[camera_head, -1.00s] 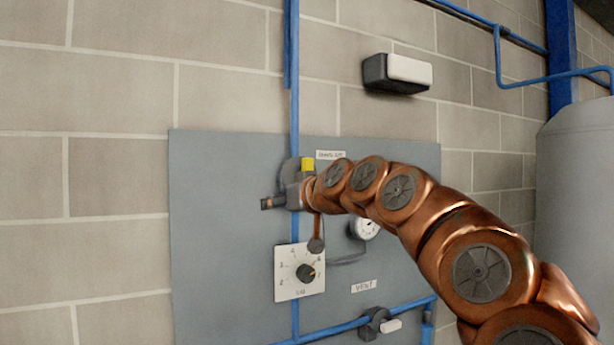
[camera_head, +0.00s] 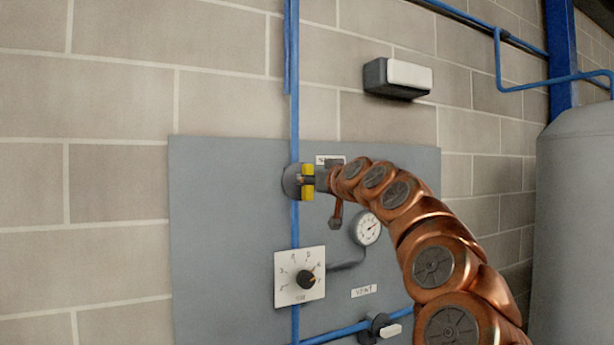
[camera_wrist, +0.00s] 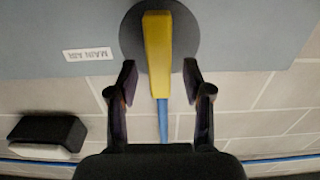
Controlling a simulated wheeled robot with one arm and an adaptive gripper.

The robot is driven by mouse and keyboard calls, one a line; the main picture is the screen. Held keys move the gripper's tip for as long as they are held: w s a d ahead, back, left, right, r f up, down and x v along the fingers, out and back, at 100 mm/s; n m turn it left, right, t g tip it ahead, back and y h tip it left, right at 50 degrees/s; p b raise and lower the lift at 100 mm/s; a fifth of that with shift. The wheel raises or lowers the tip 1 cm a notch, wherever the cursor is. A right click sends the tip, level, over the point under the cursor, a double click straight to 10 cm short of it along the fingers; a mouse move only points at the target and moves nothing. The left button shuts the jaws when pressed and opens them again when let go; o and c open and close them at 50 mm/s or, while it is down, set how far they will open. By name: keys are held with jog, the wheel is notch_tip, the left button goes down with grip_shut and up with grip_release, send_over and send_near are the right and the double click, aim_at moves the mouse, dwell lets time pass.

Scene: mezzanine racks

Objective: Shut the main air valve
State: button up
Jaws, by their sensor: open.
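The main air valve has a round dark grey body (camera_head: 291,181) on the blue vertical pipe and a yellow lever handle (camera_head: 307,192). The handle stands upright, in line with the pipe. In the wrist view, which is upside down, the yellow handle (camera_wrist: 157,45) lies in front of the dark disc (camera_wrist: 190,30). My gripper (camera_wrist: 160,80) is open, with one finger on each side of the handle's end and gaps visible on both sides. In the head view my gripper (camera_head: 318,180) is in front of the handle and hides part of its middle.
A grey panel (camera_head: 225,230) carries a "MAIN AIR" label (camera_wrist: 87,54), a dial knob (camera_head: 306,280), a gauge (camera_head: 367,228) and a vent valve (camera_head: 380,328) below. A black and white box (camera_head: 398,76) is on the wall above. A tank (camera_head: 575,220) stands at right.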

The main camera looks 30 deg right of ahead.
jog(key=shift+w+d+p, duration=0.1)
jog(key=shift+w+p, duration=0.2)
jog(key=shift+w, duration=1)
grip_shut()
